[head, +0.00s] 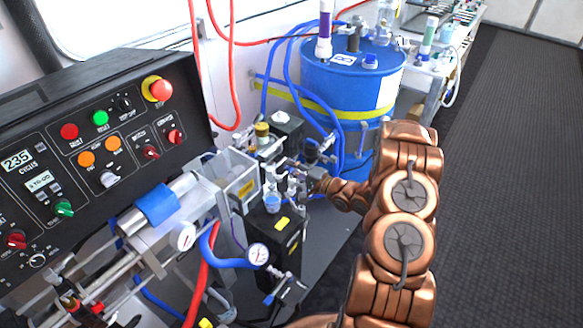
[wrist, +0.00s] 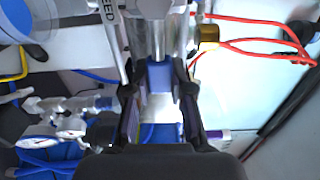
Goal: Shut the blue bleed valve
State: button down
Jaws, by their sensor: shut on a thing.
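The blue bleed valve (wrist: 160,74) shows in the wrist view as a blue handle below a silver metal body (wrist: 158,35). A pale tag with the letters "EED" (wrist: 108,12) hangs beside it at the left. My gripper (wrist: 158,92) has its two dark fingers on either side of the blue handle and is shut on it. In the head view my gripper (head: 312,178) reaches in from the right to the cluster of metal fittings. The handle is too small and covered there to make out its angle.
A control panel (head: 75,160) with coloured buttons stands at the left. A blue drum (head: 350,85) stands behind the fittings. Red hoses (head: 233,60) and blue hoses run close by. A pressure gauge (head: 258,254) sits low in front. The dark floor (head: 510,170) at the right is clear.

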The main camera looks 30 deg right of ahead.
jog(key=c, duration=1)
grip_release()
jog(key=shift+s+d, duration=0.1)
jog(key=shift+s, duration=0.05)
jog(key=v, duration=1.1)
jog(key=shift+s+d, duration=0.2)
jog(key=shift+s, duration=0.15)
jog(key=shift+w+f, duration=0.1)
